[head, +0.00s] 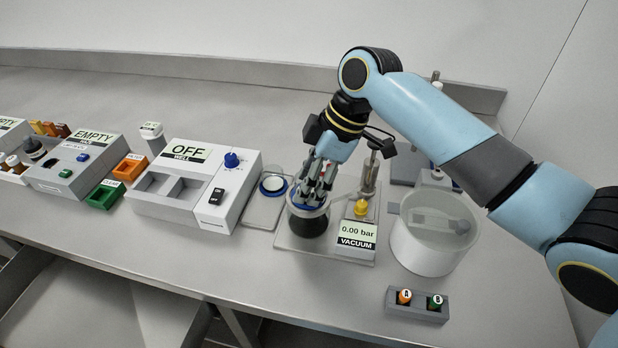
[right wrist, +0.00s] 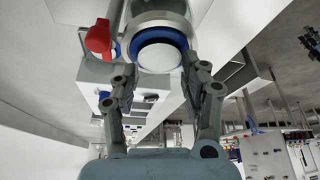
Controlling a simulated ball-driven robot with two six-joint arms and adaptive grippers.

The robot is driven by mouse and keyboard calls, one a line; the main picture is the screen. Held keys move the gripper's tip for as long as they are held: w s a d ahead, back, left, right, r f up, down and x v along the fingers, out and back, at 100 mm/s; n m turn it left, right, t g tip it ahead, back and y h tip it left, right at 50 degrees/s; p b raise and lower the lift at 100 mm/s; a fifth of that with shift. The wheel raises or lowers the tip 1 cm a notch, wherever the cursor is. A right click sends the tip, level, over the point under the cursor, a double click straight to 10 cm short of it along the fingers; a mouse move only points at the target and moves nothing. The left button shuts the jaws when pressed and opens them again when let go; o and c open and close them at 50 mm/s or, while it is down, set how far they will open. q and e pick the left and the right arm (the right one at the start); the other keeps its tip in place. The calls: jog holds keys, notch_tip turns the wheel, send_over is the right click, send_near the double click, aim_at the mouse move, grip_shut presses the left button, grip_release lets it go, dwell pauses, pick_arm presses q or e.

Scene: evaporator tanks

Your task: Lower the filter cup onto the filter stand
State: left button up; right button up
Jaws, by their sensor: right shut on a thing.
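My right gripper (head: 318,188) points down at the vacuum unit and is shut on the filter cup. The cup's blue rim (head: 308,207) shows just below the fingers, above a dark round body (head: 308,226). In the right wrist view my right gripper's fingers (right wrist: 160,82) flank a white disc (right wrist: 160,56) with a blue ring. The filter stand's base plate (head: 300,245) is under the cup. The fingers cover part of the cup, and I cannot tell whether it is seated or slightly above the stand. My left gripper is not in view.
A yellow knob (head: 361,208) and the 0.00 bar display (head: 357,235) are close right of the cup. A white tub (head: 432,262) stands further right. A blue-rimmed dish (head: 273,185) and the OFF well unit (head: 196,190) are left.

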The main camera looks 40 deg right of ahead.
jog(key=o, duration=1.2)
jog(key=v, duration=1.2)
